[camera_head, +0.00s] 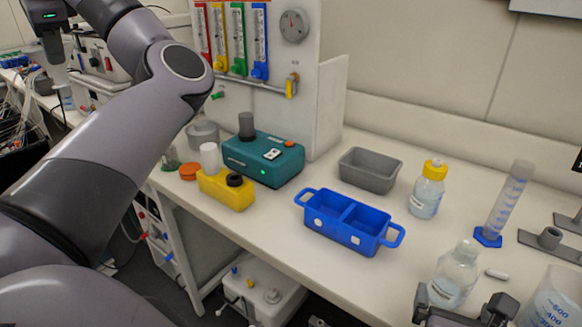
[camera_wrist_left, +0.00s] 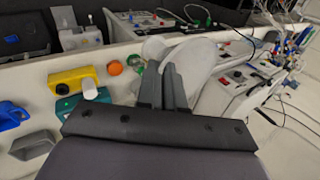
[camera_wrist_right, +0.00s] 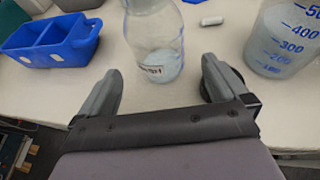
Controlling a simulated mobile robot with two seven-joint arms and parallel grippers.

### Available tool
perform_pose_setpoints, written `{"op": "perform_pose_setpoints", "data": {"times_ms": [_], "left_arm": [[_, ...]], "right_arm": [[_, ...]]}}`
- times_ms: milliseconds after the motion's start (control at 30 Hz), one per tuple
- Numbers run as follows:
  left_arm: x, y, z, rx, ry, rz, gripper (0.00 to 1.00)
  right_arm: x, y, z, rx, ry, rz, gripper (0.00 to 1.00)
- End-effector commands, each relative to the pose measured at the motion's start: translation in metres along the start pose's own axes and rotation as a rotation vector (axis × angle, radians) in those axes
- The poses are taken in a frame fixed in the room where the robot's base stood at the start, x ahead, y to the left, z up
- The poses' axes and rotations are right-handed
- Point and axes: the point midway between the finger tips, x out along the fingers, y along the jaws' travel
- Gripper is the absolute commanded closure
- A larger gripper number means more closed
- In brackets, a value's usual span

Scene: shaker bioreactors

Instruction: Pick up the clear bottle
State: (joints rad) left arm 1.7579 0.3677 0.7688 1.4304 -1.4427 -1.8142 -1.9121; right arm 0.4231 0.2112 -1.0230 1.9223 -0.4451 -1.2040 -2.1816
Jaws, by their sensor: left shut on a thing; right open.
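The clear bottle (camera_head: 455,277) stands upright and uncapped near the table's front right, with a little liquid and a label low on its side. It also shows in the right wrist view (camera_wrist_right: 154,40). My right gripper (camera_wrist_right: 161,75) is open in front of it, its fingers apart on either side of the bottle's near side, not visibly touching it. My left gripper (camera_wrist_left: 167,75) is far off at the upper left of the head view, shut on a whitish translucent round object (camera_wrist_left: 200,62); what it is I cannot tell.
A graduated beaker (camera_head: 550,305) stands close right of the bottle, with a white stir bar (camera_head: 496,274) between and behind. A blue two-part tray (camera_head: 348,225), yellow-capped bottle (camera_head: 428,190), graduated cylinder (camera_head: 505,205) and grey bin (camera_head: 370,171) stand farther back. Table space left of the bottle is clear.

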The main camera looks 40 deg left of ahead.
Motion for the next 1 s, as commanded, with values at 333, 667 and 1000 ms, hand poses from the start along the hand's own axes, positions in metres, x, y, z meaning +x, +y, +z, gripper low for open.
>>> {"op": "perform_pose_setpoints", "data": {"times_ms": [333,667,1000], "left_arm": [[0.0,0.0,0.0,0.0,0.0,0.0,1.0],[0.0,0.0,0.0,0.0,0.0,0.0,1.0],[0.0,0.0,0.0,0.0,0.0,0.0,1.0]], "right_arm": [[0.027,0.0,0.0,0.003,0.0,0.001,0.0],[0.062,0.001,-0.006,0.004,0.0,0.0,0.0],[0.078,0.001,-0.006,0.004,0.0,0.001,0.0]]}}
